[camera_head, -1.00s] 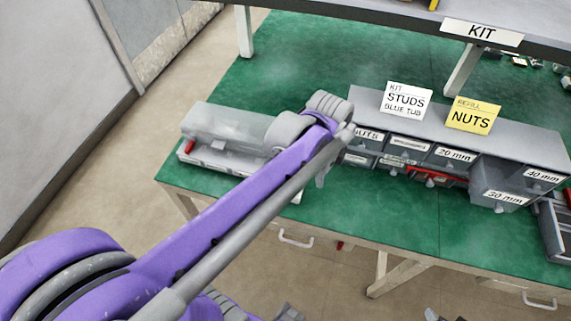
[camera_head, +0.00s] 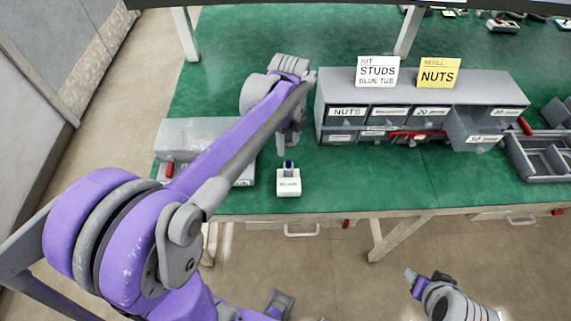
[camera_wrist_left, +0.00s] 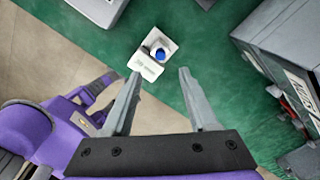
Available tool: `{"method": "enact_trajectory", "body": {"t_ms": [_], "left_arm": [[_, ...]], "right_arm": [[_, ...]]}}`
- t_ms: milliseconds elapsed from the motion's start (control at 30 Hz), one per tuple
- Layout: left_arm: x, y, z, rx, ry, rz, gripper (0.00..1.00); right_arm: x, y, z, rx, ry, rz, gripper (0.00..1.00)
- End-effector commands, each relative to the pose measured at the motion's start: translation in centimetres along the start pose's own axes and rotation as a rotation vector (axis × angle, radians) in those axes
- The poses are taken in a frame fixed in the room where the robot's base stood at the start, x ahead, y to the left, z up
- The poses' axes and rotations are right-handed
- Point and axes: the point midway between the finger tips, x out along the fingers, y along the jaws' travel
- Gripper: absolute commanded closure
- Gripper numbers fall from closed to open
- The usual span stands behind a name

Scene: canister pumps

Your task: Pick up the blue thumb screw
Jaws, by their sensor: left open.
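The blue thumb screw (camera_head: 289,165) stands upright in a small white labelled holder (camera_head: 289,188) near the front edge of the green table. In the left wrist view, the screw's round blue top (camera_wrist_left: 159,54) shows on the white holder (camera_wrist_left: 146,66), just beyond the gap between my fingertips. My left gripper (camera_head: 288,146) is above and slightly behind the screw in the head view, pointing down. Its two fingers (camera_wrist_left: 160,76) are apart with nothing between them. My right gripper (camera_head: 413,279) is low at the bottom right, off the table; its jaws are too small to read.
A grey drawer cabinet (camera_head: 437,92) with labelled bins stands right of the holder, one bin pulled out. STUDS (camera_head: 377,76) and NUTS (camera_head: 438,76) cards stand on it. A grey box-like unit (camera_head: 196,130) lies to the left. Grey trays (camera_head: 540,158) are at the far right.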

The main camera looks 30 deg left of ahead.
Motion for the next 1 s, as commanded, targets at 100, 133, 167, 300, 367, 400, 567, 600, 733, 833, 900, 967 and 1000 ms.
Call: {"method": "enact_trajectory", "body": {"t_ms": [100, 133, 167, 300, 367, 400, 567, 600, 733, 833, 900, 967, 1000], "left_arm": [[2.1, 0.0, 0.0, -0.001, 0.000, 0.000, 0.41], [2.5, 0.0, 0.0, -0.001, 0.000, 0.000, 0.41], [2.9, 0.0, 0.0, -0.001, 0.000, 0.000, 0.41], [3.8, 0.0, 0.0, -0.001, 0.000, -0.001, 0.41], [4.3, 0.0, 0.0, -0.001, 0.000, -0.001, 0.41], [4.8, 0.0, 0.0, -0.001, 0.000, -0.001, 0.41], [7.3, 0.0, 0.1, -0.002, 0.000, -0.001, 0.41], [7.8, -0.1, 0.1, -0.002, 0.000, -0.001, 0.41], [8.8, 0.0, 0.1, -0.002, 0.000, -0.001, 0.41], [8.9, 0.0, 0.1, -0.002, 0.000, -0.001, 0.41], [8.8, 0.0, 0.1, -0.002, 0.000, -0.001, 0.41], [8.8, 0.0, 0.1, -0.002, 0.000, -0.001, 0.43], [8.8, 0.0, 0.1, -0.002, 0.000, -0.001, 0.50]], "right_arm": [[0.2, 0.0, 0.2, 0.000, -0.002, 0.000, 0.44], [0.2, 0.0, 0.2, 0.000, -0.002, 0.000, 0.44], [0.3, 0.0, 0.3, 0.000, -0.002, 0.000, 0.44], [0.3, 0.0, 0.3, 0.000, -0.002, 0.000, 0.44], [0.3, 0.0, 0.3, 0.000, -0.002, 0.000, 0.44], [0.3, 0.0, 0.3, 0.000, -0.002, 0.000, 0.44], [0.3, 0.0, 0.3, 0.000, -0.002, 0.000, 0.44], [0.4, 0.0, 0.3, 0.000, -0.003, 0.000, 0.44], [0.4, 0.0, 0.4, 0.000, -0.003, 0.000, 0.44], [0.4, 0.0, 0.4, 0.000, -0.003, 0.000, 0.44], [0.4, 0.0, 0.4, 0.000, -0.003, 0.000, 0.44], [0.4, 0.0, 0.4, 0.000, -0.003, 0.000, 0.44], [0.4, 0.0, 0.4, 0.000, -0.003, 0.000, 0.44]]}}
